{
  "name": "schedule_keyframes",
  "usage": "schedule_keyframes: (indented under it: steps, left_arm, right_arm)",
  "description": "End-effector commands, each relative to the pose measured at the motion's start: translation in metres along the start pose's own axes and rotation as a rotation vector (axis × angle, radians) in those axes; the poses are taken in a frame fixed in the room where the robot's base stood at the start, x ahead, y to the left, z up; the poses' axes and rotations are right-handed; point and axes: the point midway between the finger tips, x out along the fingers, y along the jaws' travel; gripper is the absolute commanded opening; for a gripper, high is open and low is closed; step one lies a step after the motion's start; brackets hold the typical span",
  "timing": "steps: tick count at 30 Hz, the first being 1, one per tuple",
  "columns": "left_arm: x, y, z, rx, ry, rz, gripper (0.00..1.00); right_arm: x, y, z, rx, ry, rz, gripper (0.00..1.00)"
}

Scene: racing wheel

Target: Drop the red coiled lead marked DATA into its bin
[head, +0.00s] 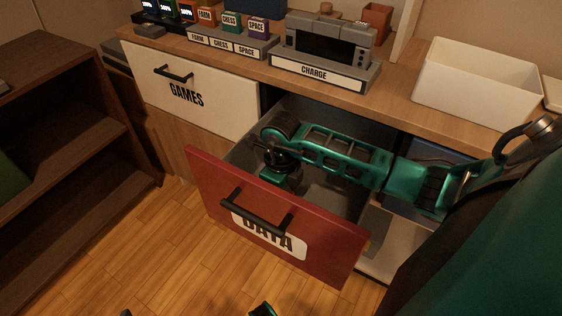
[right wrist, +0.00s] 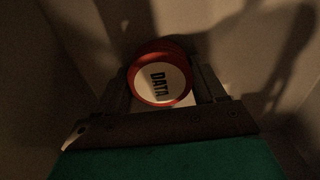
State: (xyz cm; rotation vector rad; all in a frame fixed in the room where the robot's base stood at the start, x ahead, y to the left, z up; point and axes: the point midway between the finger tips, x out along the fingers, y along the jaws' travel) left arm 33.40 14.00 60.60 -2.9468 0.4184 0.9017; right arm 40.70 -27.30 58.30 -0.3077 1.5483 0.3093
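The red coiled lead (right wrist: 160,77), a round red coil with a white face marked DATA, shows in the right wrist view between the two fingers of my right gripper (right wrist: 163,88). The fingers lie close along both its sides and appear shut on it. In the head view the red-fronted DATA drawer (head: 325,246) is pulled open. My right arm reaches over it, with the wrist pointing down inside. The lead and my right fingertips are hidden there in the head view.
The closed GAMES drawer (head: 215,100) is left of the open one. On the desk above stand the CHARGE stand (head: 325,71), several small labelled boxes and a white open bin (head: 478,88). A dark shelf (head: 75,175) stands at the left, with clear wooden floor between.

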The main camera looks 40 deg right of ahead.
Motion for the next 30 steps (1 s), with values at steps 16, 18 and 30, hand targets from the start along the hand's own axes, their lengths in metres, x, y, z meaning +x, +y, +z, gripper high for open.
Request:
schedule_keyframes:
  steps: [16, 18, 30]
  left_arm:
    - [-0.001, 0.0, -0.002, 0.004, 0.0, 0.001, 0.43]
    - [-0.003, 0.0, -0.004, 0.005, 0.004, 0.0, 0.43]
    - [-0.014, -0.007, -0.013, 0.011, 0.004, -0.018, 0.43]
  right_arm:
    - [-0.002, 0.0, 0.0, 0.0, 0.0, 0.0, 0.95]
    - [-0.008, 0.0, 0.0, 0.0, 0.0, -0.001, 0.95]
    - [-0.089, -0.001, 0.001, -0.001, -0.002, -0.003, 0.95]
